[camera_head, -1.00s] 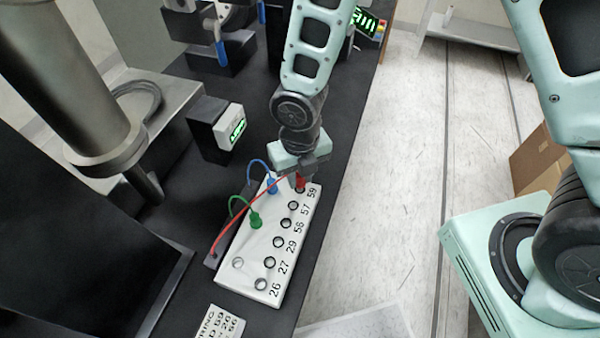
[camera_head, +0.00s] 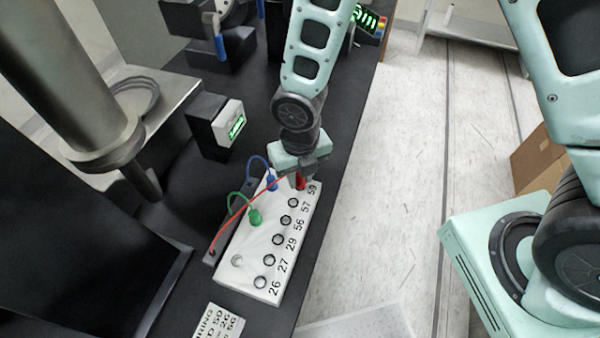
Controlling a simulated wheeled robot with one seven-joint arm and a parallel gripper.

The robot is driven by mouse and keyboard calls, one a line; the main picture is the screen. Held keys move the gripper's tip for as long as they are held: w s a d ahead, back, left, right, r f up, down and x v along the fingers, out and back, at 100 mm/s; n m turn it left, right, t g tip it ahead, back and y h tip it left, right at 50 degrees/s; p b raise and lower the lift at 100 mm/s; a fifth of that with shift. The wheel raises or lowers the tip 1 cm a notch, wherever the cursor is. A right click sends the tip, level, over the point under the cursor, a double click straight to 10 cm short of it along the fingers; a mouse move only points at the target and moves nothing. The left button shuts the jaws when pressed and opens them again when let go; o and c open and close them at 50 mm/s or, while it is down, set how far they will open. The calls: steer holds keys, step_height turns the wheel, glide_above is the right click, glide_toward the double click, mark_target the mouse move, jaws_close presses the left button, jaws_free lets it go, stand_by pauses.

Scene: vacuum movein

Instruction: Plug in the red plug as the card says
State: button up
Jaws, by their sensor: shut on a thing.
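The red plug (camera_head: 301,183) is at the far end of the white socket strip (camera_head: 228,272), by the number 59. Its red cable (camera_head: 245,211) runs down left to a dark block. My gripper (camera_head: 302,178) is shut on the red plug, pointing down. The plug stands over or in the socket by 59; how deep it sits is hidden by my gripper. The card (camera_head: 218,322) lies at the bottom edge, partly cut off, and its words are only partly readable.
A green plug (camera_head: 255,217) and a blue plug (camera_head: 271,184) stand in the strip's left side. A box with a green display (camera_head: 230,123) stands left of my arm. A metal column (camera_head: 65,80) rises at the left. The bench's right edge is close to the strip.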

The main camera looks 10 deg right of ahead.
steer(key=shift+f+b, duration=0.3)
steer(key=shift+f, duration=0.15)
steer(key=o, duration=1)
steer(key=shift+r, duration=0.15)
step_height(320, 180, up, 17)
steer(key=shift+r+p, duration=0.1)
steer(key=shift+p, duration=0.25)
steer(key=s+d+r+m, duration=0.1)
steer(key=s+m, duration=0.3)
steer(key=m, duration=0.6)
steer(key=s+d+r+m, duration=0.1)
steer(key=s+m, duration=0.4)
steer(key=m, duration=0.5)
steer(key=s+d+r+m+b, duration=0.1)
steer(key=s+m, duration=0.4)
steer(key=m, duration=0.5)
steer(key=shift+d+r+y, duration=0.15)
steer(key=shift+d+y, duration=0.15)
steer(key=shift+d, duration=0.4)
